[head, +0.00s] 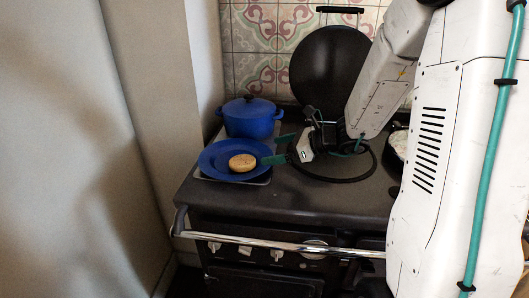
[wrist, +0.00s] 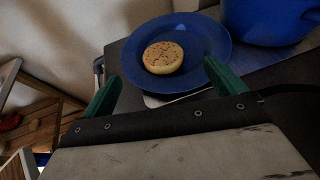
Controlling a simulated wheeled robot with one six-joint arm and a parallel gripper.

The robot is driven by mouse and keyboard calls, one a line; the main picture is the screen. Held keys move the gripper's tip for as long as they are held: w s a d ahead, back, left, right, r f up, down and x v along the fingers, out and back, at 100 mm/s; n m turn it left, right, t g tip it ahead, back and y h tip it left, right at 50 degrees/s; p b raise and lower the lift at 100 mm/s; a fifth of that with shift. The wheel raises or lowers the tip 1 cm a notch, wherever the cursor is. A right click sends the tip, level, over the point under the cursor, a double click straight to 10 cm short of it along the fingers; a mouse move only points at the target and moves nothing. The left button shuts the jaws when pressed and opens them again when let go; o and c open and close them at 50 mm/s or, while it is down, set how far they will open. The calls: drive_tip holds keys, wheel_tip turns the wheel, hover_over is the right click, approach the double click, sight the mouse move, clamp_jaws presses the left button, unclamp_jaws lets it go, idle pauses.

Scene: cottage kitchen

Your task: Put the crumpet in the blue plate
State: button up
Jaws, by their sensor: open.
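The blue plate (head: 217,171) rests on the left side of the stove top, in front of a blue pot. The crumpet (head: 242,163), round and golden brown, lies flat inside the plate, right of its middle. In the wrist view the crumpet (wrist: 163,58) shows its speckled top and sits on the plate (wrist: 209,40) near its left side. My gripper (head: 275,150) is open, with green fingers at the plate's right edge. In the wrist view the fingers of my gripper (wrist: 160,88) stand wide apart with nothing between them, and the crumpet lies beyond them.
The blue lidded pot (head: 250,117) stands just behind the plate. A raised round black lid (head: 326,66) leans by the tiled wall. A pan (head: 398,145) is at the right, partly behind my arm. A metal rail (head: 270,244) runs along the stove front. A wall closes off the left.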

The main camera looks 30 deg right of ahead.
drive_tip(key=s+a+r+n+g, duration=0.3)
drive_tip(key=s+a+n, duration=0.3)
drive_tip(key=s+n, duration=0.1)
drive_tip(key=s+a+r+n+g, duration=0.3)
drive_tip(key=s+a+n+g, duration=0.15)
drive_tip(key=s+n, duration=0.2)
drive_tip(key=s+d+r+n+h, duration=0.1)
drive_tip(key=s+d+n+h, duration=0.1)
drive_tip(key=s+n+h, duration=0.2)
drive_tip(key=s+d+r+n+h, duration=0.1)
drive_tip(key=s+d+n+h, duration=0.1)
drive_tip(key=s+n+h, duration=0.3)
drive_tip(key=s+n, duration=0.4)
drive_tip(key=s, duration=0.3)
drive_tip(key=shift+d+r, duration=0.35)
drive_tip(key=shift+n+g, duration=0.25)
